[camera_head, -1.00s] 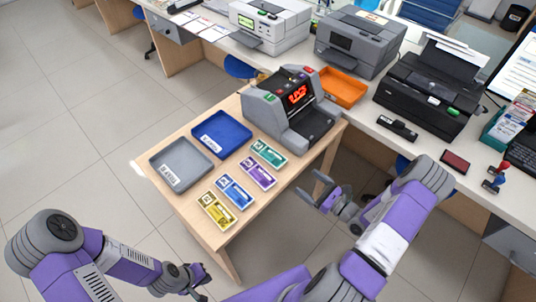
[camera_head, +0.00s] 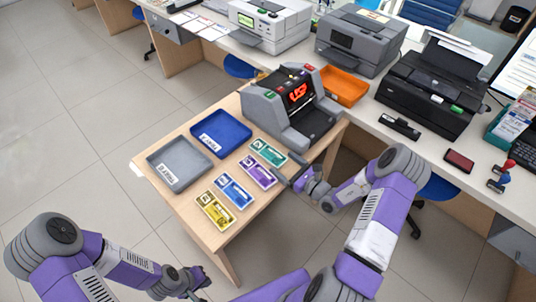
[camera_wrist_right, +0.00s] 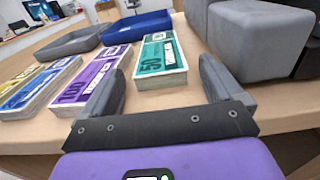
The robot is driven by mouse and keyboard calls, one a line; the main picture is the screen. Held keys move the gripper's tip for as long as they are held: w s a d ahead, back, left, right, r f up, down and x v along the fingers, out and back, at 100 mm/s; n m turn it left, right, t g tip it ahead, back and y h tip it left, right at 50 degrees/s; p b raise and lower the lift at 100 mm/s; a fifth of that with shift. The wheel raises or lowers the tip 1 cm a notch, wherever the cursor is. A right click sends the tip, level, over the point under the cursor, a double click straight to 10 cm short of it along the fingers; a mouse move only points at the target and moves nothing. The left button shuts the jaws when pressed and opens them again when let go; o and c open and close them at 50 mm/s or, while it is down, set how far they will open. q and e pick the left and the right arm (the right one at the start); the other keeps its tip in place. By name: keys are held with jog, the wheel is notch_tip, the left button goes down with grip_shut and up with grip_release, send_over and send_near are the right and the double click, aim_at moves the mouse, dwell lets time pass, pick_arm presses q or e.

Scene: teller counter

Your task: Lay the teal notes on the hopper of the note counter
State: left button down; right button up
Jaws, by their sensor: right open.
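The teal notes (camera_head: 268,152) lie flat on the wooden table in front of the note counter (camera_head: 293,107), at the far end of a row of note stacks. They also show in the right wrist view (camera_wrist_right: 160,60), beyond and between the fingers. The counter's hopper cannot be made out clearly; its display glows red. My right gripper (camera_head: 288,171) is open and empty at the table's right edge, close to the teal and purple notes; its fingers show in the right wrist view (camera_wrist_right: 155,88). My left gripper (camera_head: 195,284) is low near the table's front, its fingers too small to judge.
Purple notes (camera_head: 257,172), blue notes (camera_head: 234,190) and yellow notes (camera_head: 215,210) lie in a row beside the teal ones. A blue tray (camera_head: 221,133) and a grey tray (camera_head: 180,164) stand to the left. An orange tray (camera_head: 343,87) is behind the counter.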

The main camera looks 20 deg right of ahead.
jog(key=shift+c, duration=0.4)
jog(key=c, duration=1.2)
notch_tip(320, 180, up, 10)
jog(key=p, duration=0.3)
jog(key=s+a+n+y, duration=0.1)
jog(key=s+a, duration=0.3)
jog(key=a, duration=0.8)
jog(key=shift+s+a+f+g+y, duration=0.15)
jog(key=shift+s+a+g+y, duration=0.05)
jog(key=shift+a+g+y, duration=0.25)
jog(key=shift+d, duration=0.2)
